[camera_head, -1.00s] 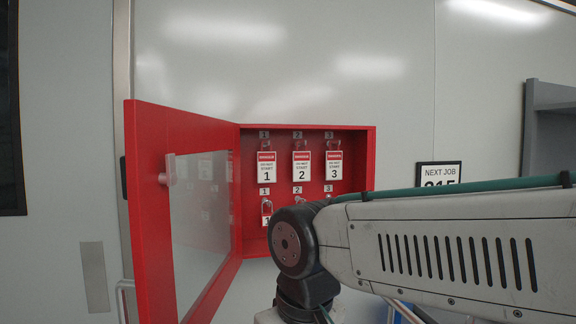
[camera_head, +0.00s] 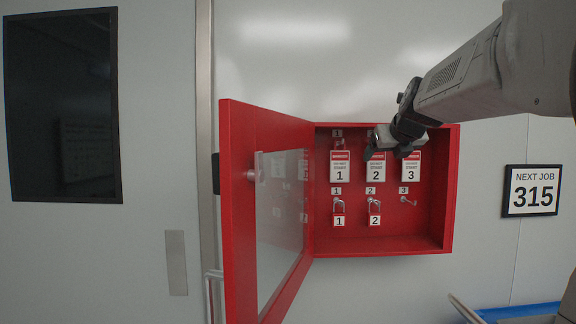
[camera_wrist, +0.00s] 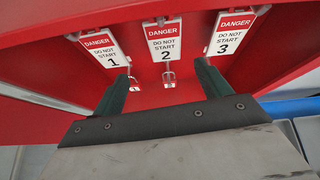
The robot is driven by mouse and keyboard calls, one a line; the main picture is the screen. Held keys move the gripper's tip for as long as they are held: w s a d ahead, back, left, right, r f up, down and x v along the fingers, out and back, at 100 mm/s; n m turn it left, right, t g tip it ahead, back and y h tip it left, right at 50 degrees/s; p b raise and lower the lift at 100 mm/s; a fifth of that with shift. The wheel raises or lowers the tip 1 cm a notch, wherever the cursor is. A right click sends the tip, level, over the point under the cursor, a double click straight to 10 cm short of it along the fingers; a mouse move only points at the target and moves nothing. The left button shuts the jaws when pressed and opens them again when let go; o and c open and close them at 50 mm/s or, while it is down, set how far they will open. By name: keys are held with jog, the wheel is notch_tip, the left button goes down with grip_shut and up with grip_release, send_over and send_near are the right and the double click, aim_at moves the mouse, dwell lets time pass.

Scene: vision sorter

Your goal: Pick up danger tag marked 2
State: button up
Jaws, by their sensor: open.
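Danger tag 2 (camera_head: 375,168) is a white card with a red top band. It hangs in the upper row of the red cabinet (camera_head: 448,190), between danger tag 1 (camera_head: 340,168) and danger tag 3 (camera_head: 411,167). In the wrist view, tag 2 (camera_wrist: 164,41) is at the top centre, between the lines of my two fingers. My gripper (camera_head: 387,151) is open and empty in front of the upper row, covering the tops of tags 2 and 3. In the wrist view my gripper (camera_wrist: 161,70) has its fingertips either side of tag 2's lower edge; I cannot tell the remaining depth gap.
Padlock 1 (camera_head: 339,220) and padlock 2 (camera_head: 375,219) hang on the lower row; the lower hook 3 (camera_head: 408,201) is bare. The open cabinet door (camera_head: 238,200) stands out on the left. A "NEXT JOB 315" sign (camera_head: 531,191) is on the wall at right.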

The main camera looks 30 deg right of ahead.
aim_at(376, 165)
jog(key=shift+m, duration=0.6)
jog(key=x, duration=0.5)
jog(key=d+r+x, duration=0.1)
jog(key=x, duration=0.2)
jog(key=shift+w+r, duration=0.1)
jog(key=c, duration=1.1)
